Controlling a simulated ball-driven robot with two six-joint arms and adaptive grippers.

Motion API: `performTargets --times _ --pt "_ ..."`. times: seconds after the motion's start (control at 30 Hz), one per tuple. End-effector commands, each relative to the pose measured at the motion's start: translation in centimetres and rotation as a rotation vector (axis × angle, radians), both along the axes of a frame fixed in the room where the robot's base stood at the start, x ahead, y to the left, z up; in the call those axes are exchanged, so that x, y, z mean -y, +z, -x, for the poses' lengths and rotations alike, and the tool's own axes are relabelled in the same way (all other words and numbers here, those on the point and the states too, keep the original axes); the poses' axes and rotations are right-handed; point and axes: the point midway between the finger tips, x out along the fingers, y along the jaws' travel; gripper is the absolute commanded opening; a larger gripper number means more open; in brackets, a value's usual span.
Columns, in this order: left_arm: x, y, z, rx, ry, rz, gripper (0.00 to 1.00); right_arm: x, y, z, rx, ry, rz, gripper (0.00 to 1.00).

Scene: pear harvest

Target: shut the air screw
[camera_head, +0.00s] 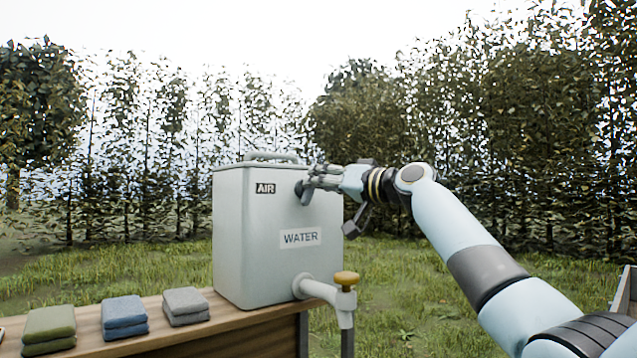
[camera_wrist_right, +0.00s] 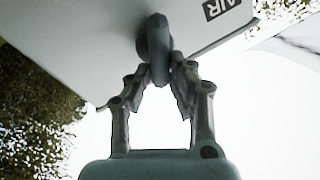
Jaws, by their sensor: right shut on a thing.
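The grey water tank (camera_head: 245,230) stands on a wooden bench, with an AIR label (camera_head: 265,188) and a WATER label on its front. The air screw (camera_head: 302,192) is a dark grey knob on the tank, to the right of the AIR label. My right gripper (camera_head: 313,183) reaches in from the right and is shut on the screw. In the right wrist view, both fingers of the gripper (camera_wrist_right: 158,78) close around the flat tab of the screw (camera_wrist_right: 157,40). The fingers partly hide the screw in the head view. My left gripper is not in view.
A white tap (camera_head: 316,289) with a brass handle (camera_head: 346,279) sticks out low on the tank's right. Folded green (camera_head: 49,325), blue (camera_head: 123,312) and grey (camera_head: 185,302) cloths lie on the bench (camera_head: 225,317), left of the tank. Grass and trees stand behind.

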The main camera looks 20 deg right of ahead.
Motion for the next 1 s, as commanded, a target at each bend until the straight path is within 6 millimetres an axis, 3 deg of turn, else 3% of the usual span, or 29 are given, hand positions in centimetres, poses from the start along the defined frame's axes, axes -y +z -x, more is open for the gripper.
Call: performTargets --times 0.47,1.0 --pt "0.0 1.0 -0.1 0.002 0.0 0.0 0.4 0.5 -0.6 -0.2 -0.156 0.0 -0.425 0.0" --pt "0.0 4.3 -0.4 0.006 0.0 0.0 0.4 0.7 -1.5 -0.2 -0.319 -0.001 -0.87 0.0"
